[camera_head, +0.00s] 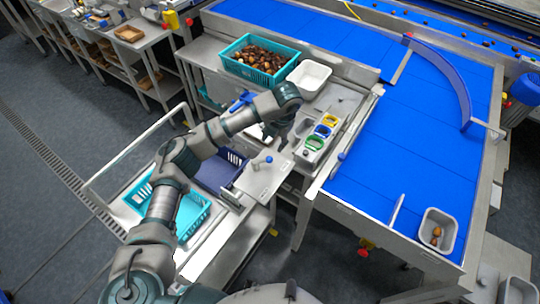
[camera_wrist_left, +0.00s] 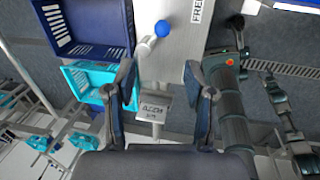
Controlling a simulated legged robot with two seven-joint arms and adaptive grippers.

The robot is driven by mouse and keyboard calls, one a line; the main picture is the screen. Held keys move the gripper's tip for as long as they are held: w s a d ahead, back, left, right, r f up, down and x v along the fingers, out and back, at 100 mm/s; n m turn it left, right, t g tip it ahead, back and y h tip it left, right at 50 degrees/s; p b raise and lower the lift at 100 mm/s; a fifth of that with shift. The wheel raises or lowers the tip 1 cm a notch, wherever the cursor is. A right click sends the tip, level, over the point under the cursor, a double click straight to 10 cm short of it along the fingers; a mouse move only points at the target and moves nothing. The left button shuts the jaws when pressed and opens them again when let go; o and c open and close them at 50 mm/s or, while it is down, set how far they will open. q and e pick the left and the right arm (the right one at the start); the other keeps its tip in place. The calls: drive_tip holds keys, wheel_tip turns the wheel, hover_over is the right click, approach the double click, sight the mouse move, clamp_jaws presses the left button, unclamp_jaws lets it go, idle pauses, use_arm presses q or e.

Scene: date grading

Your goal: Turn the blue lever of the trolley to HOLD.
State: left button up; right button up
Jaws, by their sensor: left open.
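The lever's blue ball knob (camera_head: 268,159) stands over this plate. In the left wrist view the blue knob (camera_wrist_left: 162,28) sits on a short grey arm, to the left of the FREE marking (camera_wrist_left: 200,10). No HOLD marking is readable. My left gripper (camera_head: 276,138) is open and empty, near and above the lever. In its wrist view the knob lies beyond the spread fingertips (camera_wrist_left: 162,88), not between them. My right gripper is not in view.
The trolley carries a turquoise basket (camera_head: 195,222) and a dark blue basket (camera_head: 218,172). The blue conveyor (camera_head: 400,150) lies to the right.

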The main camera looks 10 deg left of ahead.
use_arm(q)
drive_tip(key=p, duration=0.1)
hover_over(270, 158)
wheel_tip(270, 158, down, 7)
drive_tip(key=shift+r, duration=0.1)
drive_tip(key=f, duration=0.4)
drive_tip(key=shift+d+p, duration=0.3)
drive_tip(key=shift+p, duration=0.05)
drive_tip(key=shift+f, duration=0.5)
drive_tip(key=shift+w+a+f, duration=0.15)
drive_tip(key=shift+a+f, duration=0.05)
drive_tip(key=shift+a, duration=0.45)
drive_tip(key=c, duration=1)
drive_tip(key=shift+d+r, duration=0.1)
drive_tip(key=shift+d, duration=0.2)
clamp_jaws()
drive_tip(key=shift+d, duration=0.1)
